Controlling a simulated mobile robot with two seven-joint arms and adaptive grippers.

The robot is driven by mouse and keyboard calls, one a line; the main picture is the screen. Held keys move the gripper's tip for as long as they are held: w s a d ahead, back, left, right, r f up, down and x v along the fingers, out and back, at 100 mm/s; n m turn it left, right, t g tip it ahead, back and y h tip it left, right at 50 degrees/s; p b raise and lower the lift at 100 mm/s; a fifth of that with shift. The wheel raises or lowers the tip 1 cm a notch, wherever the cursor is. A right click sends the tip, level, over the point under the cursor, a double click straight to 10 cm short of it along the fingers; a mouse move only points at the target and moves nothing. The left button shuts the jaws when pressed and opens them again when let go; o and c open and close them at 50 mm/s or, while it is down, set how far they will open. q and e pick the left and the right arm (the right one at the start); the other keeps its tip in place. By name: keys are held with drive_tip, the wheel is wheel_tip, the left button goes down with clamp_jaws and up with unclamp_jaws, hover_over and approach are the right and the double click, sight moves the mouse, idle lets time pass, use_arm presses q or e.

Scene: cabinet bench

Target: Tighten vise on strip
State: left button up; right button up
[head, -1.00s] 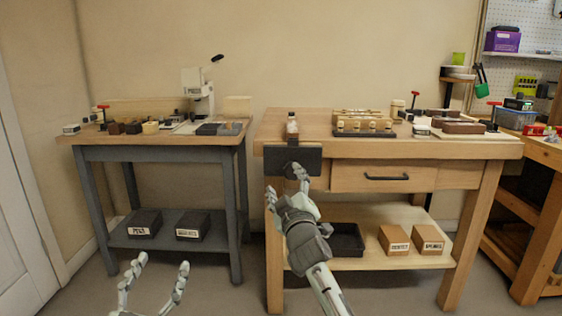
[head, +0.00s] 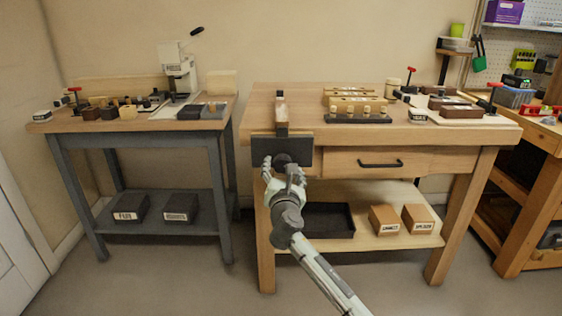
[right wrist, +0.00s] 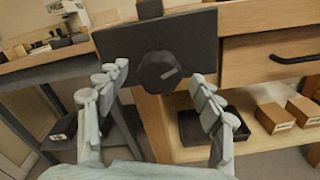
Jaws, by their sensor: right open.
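The vise's dark front jaw plate (head: 256,149) is on the front left of the wooden bench; it also shows in the right wrist view (right wrist: 108,42). A round dark knob (right wrist: 160,72) sits on its face. A narrow upright wooden strip (head: 281,108) stands at the top of the vise; whether the jaws touch it is not clear. My right gripper (head: 282,168) is open, with its fingers on either side of the knob in the right wrist view (right wrist: 160,74). Contact with the knob cannot be told. My left gripper is out of view.
A drawer with a dark handle (head: 381,164) is right of the vise. A black tray (head: 328,221) and cardboard boxes (head: 384,220) sit on the shelf below. Wooden blocks on a dark rack (head: 345,119) stand on the benchtop. A grey bench (head: 140,142) stands to the left.

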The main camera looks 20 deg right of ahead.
sight(283, 166)
drive_tip(key=shift+x, duration=2.05)
drive_tip(key=c, duration=1.2)
